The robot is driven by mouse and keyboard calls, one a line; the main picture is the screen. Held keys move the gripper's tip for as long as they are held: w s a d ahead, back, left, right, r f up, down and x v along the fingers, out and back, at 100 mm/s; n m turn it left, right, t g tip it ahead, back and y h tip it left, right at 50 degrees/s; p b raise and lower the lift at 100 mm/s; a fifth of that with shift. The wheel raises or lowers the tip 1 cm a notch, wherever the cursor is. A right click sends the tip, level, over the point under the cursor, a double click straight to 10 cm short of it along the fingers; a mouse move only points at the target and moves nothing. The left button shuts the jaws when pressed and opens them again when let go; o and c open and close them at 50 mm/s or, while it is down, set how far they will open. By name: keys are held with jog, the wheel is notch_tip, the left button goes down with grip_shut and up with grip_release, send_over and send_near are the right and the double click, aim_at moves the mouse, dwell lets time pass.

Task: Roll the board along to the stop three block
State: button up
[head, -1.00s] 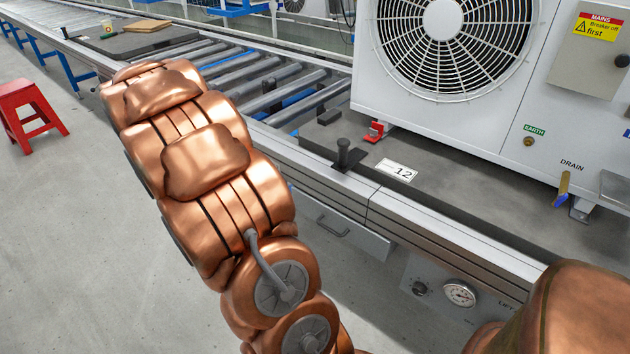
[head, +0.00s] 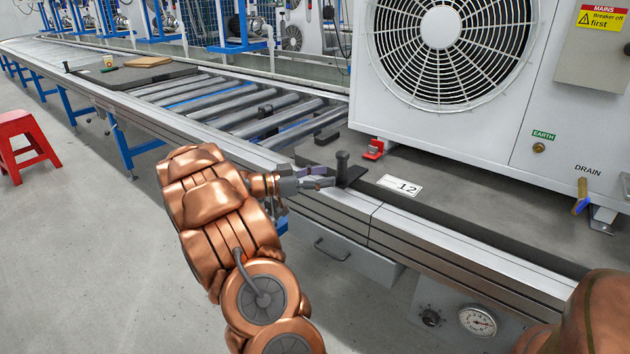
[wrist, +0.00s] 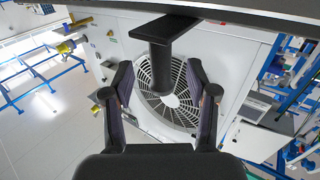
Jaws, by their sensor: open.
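The dark grey board (head: 466,209) carries a big white fan unit (head: 470,95) and a label reading 12 (head: 399,186). A black upright handle (head: 342,166) stands on a dark plate at the board's near left corner. My gripper (head: 326,177) is open, just left of the handle and at its height. In the wrist view the handle (wrist: 161,70) shows between the two spread fingers, with space on both sides. I cannot tell whether anything touches. Dark blocks stand by the rollers, one farther up the line (head: 265,111); no number is readable, so the stop three block cannot be told.
Metal rollers (head: 215,100) run left from the board. Another dark board (head: 122,76) with a brown panel and a cup lies farther along. A red stool (head: 24,142) stands on the floor at left. A red clip (head: 373,150) sits under the unit's corner.

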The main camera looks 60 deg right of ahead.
aim_at(342, 173)
jog(key=shift+b+x, duration=0.8)
jog(key=shift+x, duration=2)
jog(key=shift+c, duration=0.3)
grip_shut()
